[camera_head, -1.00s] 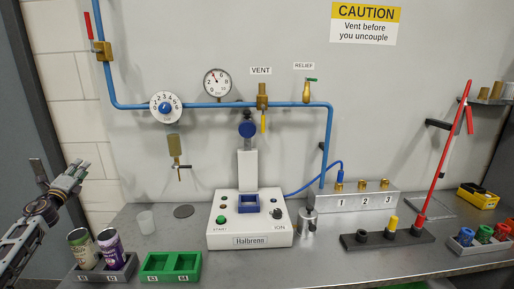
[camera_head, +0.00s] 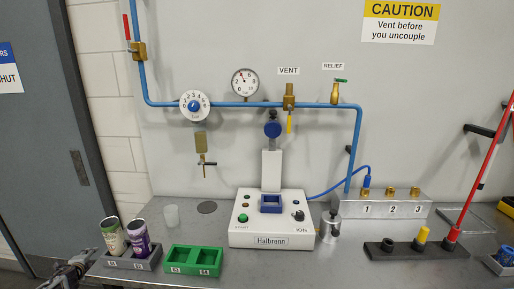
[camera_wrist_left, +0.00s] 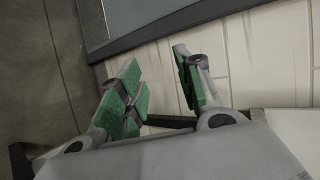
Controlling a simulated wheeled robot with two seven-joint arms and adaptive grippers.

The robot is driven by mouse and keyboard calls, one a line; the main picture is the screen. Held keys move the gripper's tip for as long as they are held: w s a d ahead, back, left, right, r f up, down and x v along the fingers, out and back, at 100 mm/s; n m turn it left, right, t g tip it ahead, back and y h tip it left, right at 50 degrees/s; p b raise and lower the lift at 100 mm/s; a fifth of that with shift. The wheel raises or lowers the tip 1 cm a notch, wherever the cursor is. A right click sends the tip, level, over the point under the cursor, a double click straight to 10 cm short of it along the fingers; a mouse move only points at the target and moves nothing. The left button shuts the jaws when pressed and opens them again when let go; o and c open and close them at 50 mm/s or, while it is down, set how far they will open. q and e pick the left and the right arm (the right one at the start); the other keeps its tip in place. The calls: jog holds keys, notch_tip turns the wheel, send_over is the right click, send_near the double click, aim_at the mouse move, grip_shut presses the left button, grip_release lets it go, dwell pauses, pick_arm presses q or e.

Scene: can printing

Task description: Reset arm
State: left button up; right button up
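My left gripper (camera_head: 70,274) shows at the bottom left edge of the head view, low beside the bench and left of the grey can holder. In the left wrist view its green-padded fingers (camera_wrist_left: 160,83) are spread apart with nothing between them. Behind them are a pale tiled wall, a grey door and the floor. My right gripper is in neither view. Two cans, one green and cream (camera_head: 113,238) and one purple (camera_head: 138,239), stand tilted in the grey holder (camera_head: 132,263).
The green tray (camera_head: 193,260) is empty. The white Halbrenn machine (camera_head: 271,222) stands mid-bench. A clear cup (camera_head: 171,216) and a dark disc (camera_head: 207,207) lie behind the tray. A silver canister (camera_head: 330,227) and a black rack (camera_head: 415,250) are at right. A grey door (camera_head: 55,140) is left.

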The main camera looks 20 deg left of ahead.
pick_arm(q)
jog(key=s+a+f+n+g, duration=0.2)
jog(key=s+f, duration=0.3)
jog(key=s, duration=0.5)
jog(key=s+a+f+n+g, duration=0.1)
jog(key=s+f+g, duration=0.3)
jog(key=s, duration=0.5)
jog(key=s+a+f+n+g, duration=0.1)
jog(key=s+a+f+n, duration=0.1)
jog(key=s+f, duration=0.6)
jog(key=s+d+f+n+h, duration=0.1)
jog(key=s+d+f, duration=0.2)
jog(key=d+f, duration=0.55)
jog(key=s+d+f+g+h, duration=0.1)
jog(key=s+d+f+h, duration=0.3)
jog(key=d, duration=0.8)
jog(key=s+d+f+n+y, duration=0.1)
jog(key=d+f, duration=0.7)
jog(key=d, duration=0.2)
jog(key=s+d+f+h, duration=0.1)
jog(key=d+f, duration=0.2)
jog(key=d, duration=0.9)
jog(key=s+d+f+n+h, duration=0.1)
jog(key=d+f+h, duration=0.1)
jog(key=d, duration=1)
jog(key=s+d+f+h, duration=0.1)
jog(key=d+f, duration=0.3)
jog(key=d, duration=0.8)
jog(key=shift+d+n, duration=0.3)
jog(key=shift+d, duration=0.1)
